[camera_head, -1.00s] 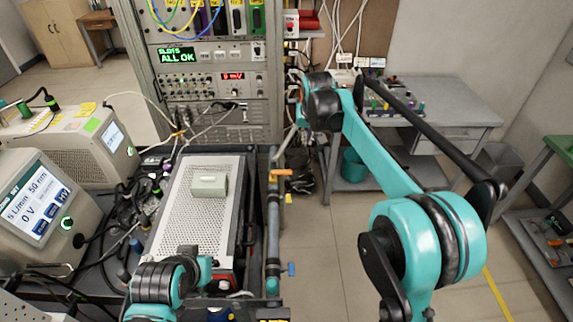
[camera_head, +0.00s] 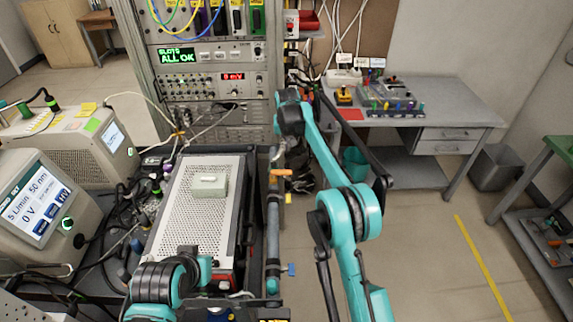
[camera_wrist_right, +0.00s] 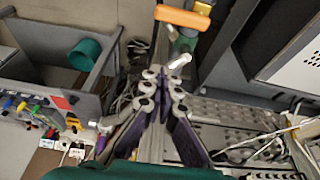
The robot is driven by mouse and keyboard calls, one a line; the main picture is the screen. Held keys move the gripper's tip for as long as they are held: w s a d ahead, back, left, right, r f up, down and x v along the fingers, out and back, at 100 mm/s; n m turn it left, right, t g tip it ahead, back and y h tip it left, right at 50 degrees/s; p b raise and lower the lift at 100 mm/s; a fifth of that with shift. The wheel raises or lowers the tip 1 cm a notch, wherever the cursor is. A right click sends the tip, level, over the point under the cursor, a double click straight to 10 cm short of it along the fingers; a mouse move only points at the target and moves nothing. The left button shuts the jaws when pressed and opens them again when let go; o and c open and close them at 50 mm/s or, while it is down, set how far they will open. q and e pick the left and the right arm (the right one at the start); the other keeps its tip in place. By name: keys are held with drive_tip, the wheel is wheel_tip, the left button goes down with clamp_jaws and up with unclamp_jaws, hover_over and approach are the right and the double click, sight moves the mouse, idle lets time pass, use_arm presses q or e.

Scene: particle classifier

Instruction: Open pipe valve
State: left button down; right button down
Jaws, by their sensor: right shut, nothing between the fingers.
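A pipe valve with an orange handle (camera_head: 281,172) sits on the upright grey pipe (camera_head: 272,230) beside the bench. In the right wrist view the orange handle (camera_wrist_right: 182,17) lies crosswise at the top, over a greenish valve body (camera_wrist_right: 184,42). My right gripper (camera_wrist_right: 168,84) is shut and empty; its tips point toward the valve and appear just short of it. In the head view my right forearm reaches up to the valve area, and its gripper is small and partly hidden. Part of my left arm shows at the lower left, but its gripper cannot be made out.
A second, blue handle (camera_head: 291,269) is lower on the pipe. A perforated instrument box (camera_head: 185,225) with a small grey-green block (camera_head: 209,185) stands to the left. An equipment rack (camera_head: 215,60) is behind. A grey desk (camera_head: 440,95) is at the right; the floor before it is open.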

sight(281, 173)
drive_tip(key=b+x, duration=0.1)
drive_tip(key=x, duration=0.2)
drive_tip(key=b+x, duration=0.1)
drive_tip(key=x, duration=0.2)
drive_tip(key=b+x, duration=0.1)
drive_tip(key=x, duration=0.3)
drive_tip(key=shift+s+f+b, duration=0.1)
drive_tip(key=shift+s+b, duration=0.2)
drive_tip(key=shift+s, duration=0.05)
drive_tip(key=shift+s+b, duration=0.3)
drive_tip(key=shift+s, duration=0.5)
drive_tip(key=shift+s+b, duration=0.3)
drive_tip(key=shift+s, duration=0.6)
